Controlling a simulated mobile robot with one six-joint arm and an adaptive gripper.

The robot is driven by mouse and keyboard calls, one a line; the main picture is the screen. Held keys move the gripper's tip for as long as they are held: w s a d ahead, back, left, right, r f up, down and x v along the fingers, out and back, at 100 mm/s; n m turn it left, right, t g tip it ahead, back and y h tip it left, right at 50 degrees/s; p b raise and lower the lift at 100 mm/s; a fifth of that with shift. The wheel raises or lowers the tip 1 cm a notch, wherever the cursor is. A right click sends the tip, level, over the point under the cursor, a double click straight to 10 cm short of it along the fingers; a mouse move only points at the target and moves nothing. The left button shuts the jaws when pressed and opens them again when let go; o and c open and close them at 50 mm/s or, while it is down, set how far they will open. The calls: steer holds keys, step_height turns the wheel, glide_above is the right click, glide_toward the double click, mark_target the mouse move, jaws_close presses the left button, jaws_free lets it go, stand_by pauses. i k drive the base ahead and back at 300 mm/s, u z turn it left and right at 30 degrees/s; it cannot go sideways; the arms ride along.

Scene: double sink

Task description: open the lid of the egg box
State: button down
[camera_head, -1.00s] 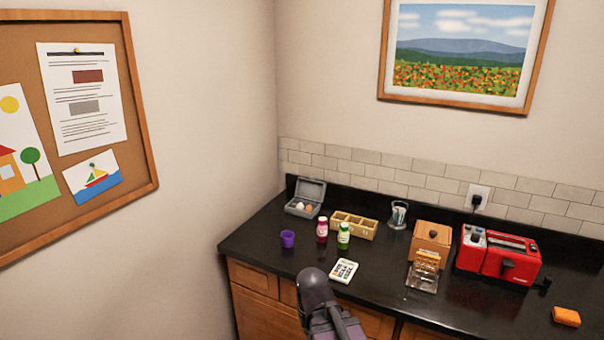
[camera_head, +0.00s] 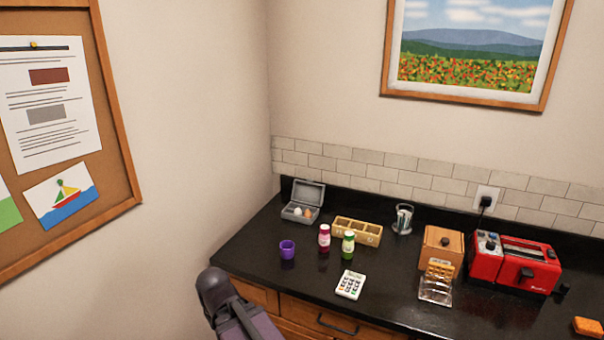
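The egg box (camera_head: 291,214) is a small grey box at the back left corner of the black counter, near the wall. Its lid (camera_head: 309,193) stands raised at the back, so the box is open. A white egg and a brown egg (camera_head: 308,212) show inside. Part of my arm, dark with a purple-grey link, shows at the bottom left, in front of the counter and well apart from the egg box. My gripper's fingers are not visible.
A purple cup (camera_head: 287,250), a red-pink bottle (camera_head: 324,238) and a green bottle (camera_head: 348,245) stand in front of the egg box. A wooden compartment tray (camera_head: 343,226) is to its right. A white calculator-like pad (camera_head: 350,284) lies near the front edge. A red toaster (camera_head: 515,262) stands further right.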

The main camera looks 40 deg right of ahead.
mark_target(308, 191)
steer(key=z, duration=0.2)
steer(key=i, duration=1.15)
steer(key=z, duration=0.65)
